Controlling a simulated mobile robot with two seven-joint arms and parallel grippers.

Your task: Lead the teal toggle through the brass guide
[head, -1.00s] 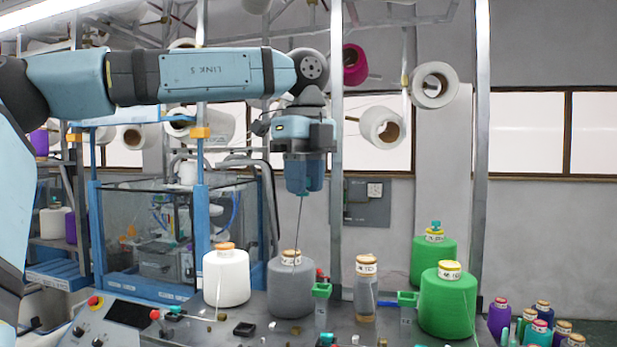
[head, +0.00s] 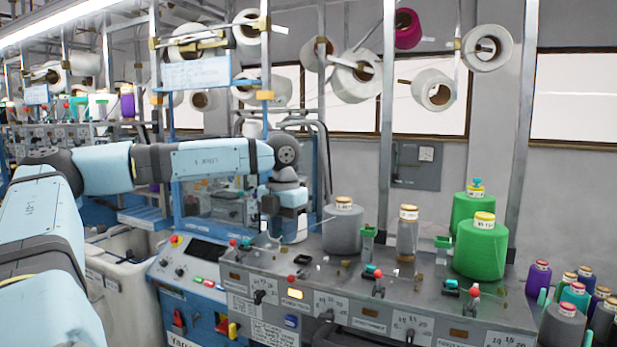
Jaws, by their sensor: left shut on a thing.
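My left gripper (head: 283,236) points down over the machine top, in front of the white spool and left of the grey spool (head: 342,230). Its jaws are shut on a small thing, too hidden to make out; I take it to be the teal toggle. A thin yarn seems to run from the grey spool towards it. A small brass-coloured piece (head: 395,272) stands on the machine top to the right, apart from the gripper; I cannot tell for sure that it is the brass guide. My right gripper is out of view.
Small red-knobbed levers (head: 292,278) and green-topped posts (head: 368,240) stick up between. Several coloured cones (head: 575,297) crowd the right.

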